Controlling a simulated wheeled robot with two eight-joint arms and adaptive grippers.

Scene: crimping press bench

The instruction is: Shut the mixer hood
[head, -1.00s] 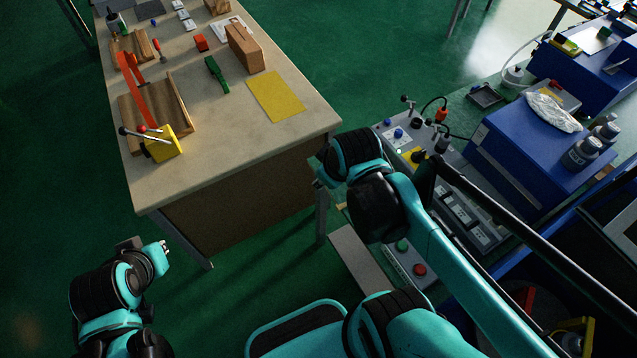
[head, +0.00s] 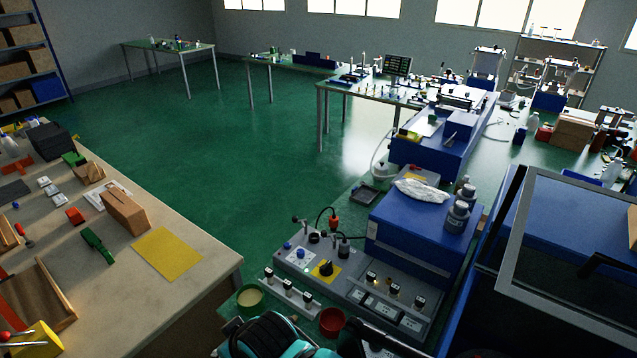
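What looks like the mixer hood (head: 516,227) is a grey-framed clear panel at the right edge of the head view. It slants over a dark space beside the blue machine body and runs out of the picture on the right. Its lower part and hinge are not clear, so I cannot tell exactly how far open it stands. Part of one of my arms, black and teal, shows at the bottom edge. Neither gripper is in view, and no contact with the hood shows.
A grey control panel (head: 292,259) with knobs and a blue box (head: 395,235) lie left of the hood. A green cup (head: 250,297) and red cup (head: 332,321) stand in front. Green floor is free between.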

